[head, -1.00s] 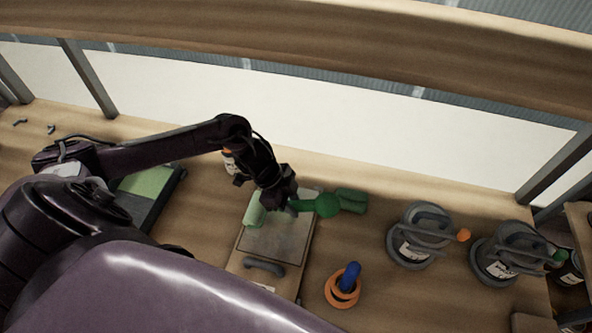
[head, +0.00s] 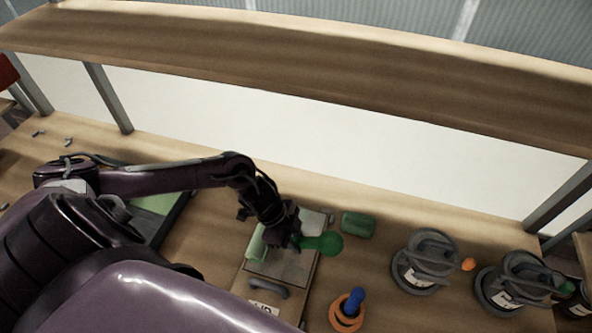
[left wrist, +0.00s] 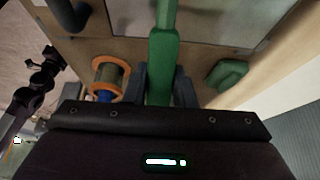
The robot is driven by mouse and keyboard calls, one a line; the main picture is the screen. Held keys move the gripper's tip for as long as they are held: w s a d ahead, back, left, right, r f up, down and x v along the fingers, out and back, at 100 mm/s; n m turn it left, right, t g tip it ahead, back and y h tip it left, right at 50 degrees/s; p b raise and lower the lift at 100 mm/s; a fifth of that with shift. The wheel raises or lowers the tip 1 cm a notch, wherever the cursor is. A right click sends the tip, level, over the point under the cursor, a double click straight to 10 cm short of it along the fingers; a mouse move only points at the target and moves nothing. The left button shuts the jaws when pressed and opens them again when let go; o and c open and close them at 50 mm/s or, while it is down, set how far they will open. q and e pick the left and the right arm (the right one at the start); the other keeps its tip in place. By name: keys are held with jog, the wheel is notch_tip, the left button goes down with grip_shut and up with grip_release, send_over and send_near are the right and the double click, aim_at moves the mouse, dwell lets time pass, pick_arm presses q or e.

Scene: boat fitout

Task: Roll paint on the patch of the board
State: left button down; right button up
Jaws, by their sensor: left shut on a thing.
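My left gripper (head: 291,241) is shut on the green handle of the paint roller (head: 328,244); the left wrist view shows the handle (left wrist: 162,65) between the two fingers. The roller's pale green sleeve (head: 257,243) is over the left edge of the board's grey patch (head: 293,265). I cannot tell whether it touches. The wooden board (head: 240,284) lies on the bench, with a dark grey handle (head: 268,289) at its near end. The paint tray (head: 178,217), with light green paint, is partly hidden behind my left arm. A dark jointed arm at the left wrist view's left edge seems my right; its jaws are unclear.
A green block (head: 357,224) lies right of the board. An orange ring with a blue piece (head: 347,311) stands near the board's near right side. Two grey lidded cans (head: 425,262) (head: 515,284) stand further right. A wooden shelf (head: 300,75) runs above the bench's back.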

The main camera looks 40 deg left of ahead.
aim_at(312, 247)
pick_arm(q)
jog(key=shift+f+b, duration=0.5)
jog(key=shift+f, duration=0.25)
jog(key=shift+d, duration=0.1)
jog(key=d, duration=0.2)
jog(key=w+d, duration=0.1)
jog(key=shift+w+d+r, duration=0.15)
jog(key=shift+w+d, duration=0.05)
jog(key=shift+d, duration=0.5)
jog(key=shift+w+d+f+p, duration=0.1)
jog(key=shift+w+d, duration=0.15)
jog(key=shift+d, duration=0.5)
jog(key=shift+w+d+f+p, duration=0.1)
jog(key=shift+w+d, duration=0.15)
jog(key=shift+d, duration=0.55)
jog(key=shift+w+d+p, duration=0.1)
jog(key=shift+w+d, duration=0.15)
jog(key=shift+d, duration=0.5)
jog(key=d, duration=0.1)
jog(key=w+d, duration=0.1)
jog(key=d, duration=0.2)
jog(key=shift+w+d+r, duration=0.1)
jog(key=shift+w+d, duration=0.15)
